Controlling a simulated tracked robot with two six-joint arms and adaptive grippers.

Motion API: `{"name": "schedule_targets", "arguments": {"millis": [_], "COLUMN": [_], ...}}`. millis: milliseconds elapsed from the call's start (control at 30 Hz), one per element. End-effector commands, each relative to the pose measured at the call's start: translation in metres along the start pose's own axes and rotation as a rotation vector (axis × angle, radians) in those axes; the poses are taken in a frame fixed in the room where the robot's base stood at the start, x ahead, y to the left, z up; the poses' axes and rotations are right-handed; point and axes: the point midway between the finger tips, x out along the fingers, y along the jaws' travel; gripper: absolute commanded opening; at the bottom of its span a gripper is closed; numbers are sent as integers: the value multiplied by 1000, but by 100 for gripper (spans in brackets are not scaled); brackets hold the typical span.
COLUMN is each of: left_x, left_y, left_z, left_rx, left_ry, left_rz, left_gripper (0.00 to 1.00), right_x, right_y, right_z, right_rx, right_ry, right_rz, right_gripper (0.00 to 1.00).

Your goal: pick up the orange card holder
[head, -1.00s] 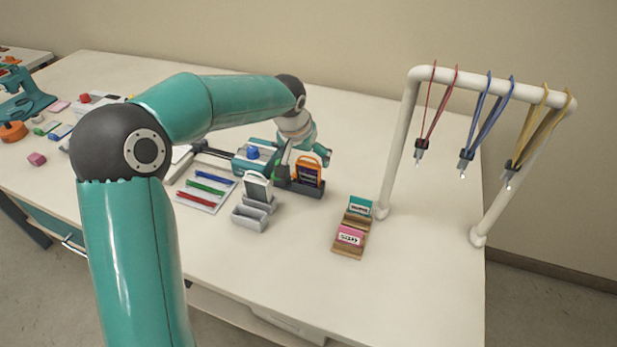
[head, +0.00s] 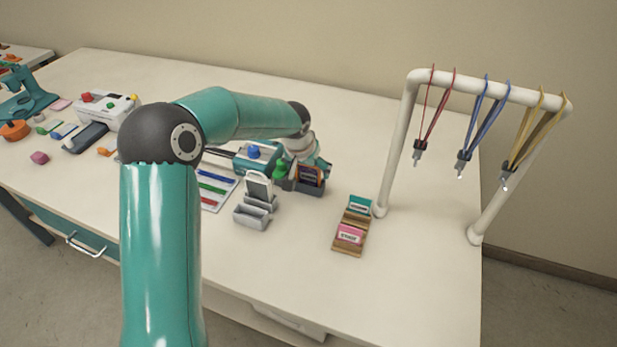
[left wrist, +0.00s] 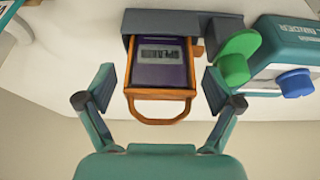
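The orange card holder (left wrist: 160,94) stands in a dark grey rack and holds a purple card. Its loop handle points toward my left gripper in the left wrist view. In the head view the card holder (head: 311,171) is partly hidden behind my gripper. My left gripper (left wrist: 161,88) is open, with one finger on each side of the holder and a visible gap on both sides. The left gripper also shows in the head view (head: 308,168), above the rack. My right gripper is in neither view.
The dark rack (head: 312,188) holds the card holder. A green knob (left wrist: 236,68) and the teal machine (left wrist: 285,60) are close beside my gripper. A grey stand (head: 254,212) with a white holder is at the left, wooden card trays (head: 347,250) at the right. A lanyard frame (head: 400,130) stands farther right.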

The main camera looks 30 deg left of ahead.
Motion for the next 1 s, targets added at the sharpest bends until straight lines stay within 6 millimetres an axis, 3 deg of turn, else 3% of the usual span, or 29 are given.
{"name": "schedule_targets", "arguments": {"millis": [33, 333, 733, 1000], "left_x": [0, 0, -8, -42], "left_y": [0, 0, -1, 0], "left_z": [0, 0, -4, -18], "left_rx": [0, -1, -3, -2], "left_ry": [0, 0, 2, 6], "left_rz": [0, 0, -1, -1], "left_gripper": [76, 28, 28, 28], "right_x": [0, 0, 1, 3], "right_y": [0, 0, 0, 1], "right_z": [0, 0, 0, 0], "right_rx": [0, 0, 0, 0], "right_ry": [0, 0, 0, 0], "right_rz": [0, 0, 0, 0], "right_gripper": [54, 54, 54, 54]}}
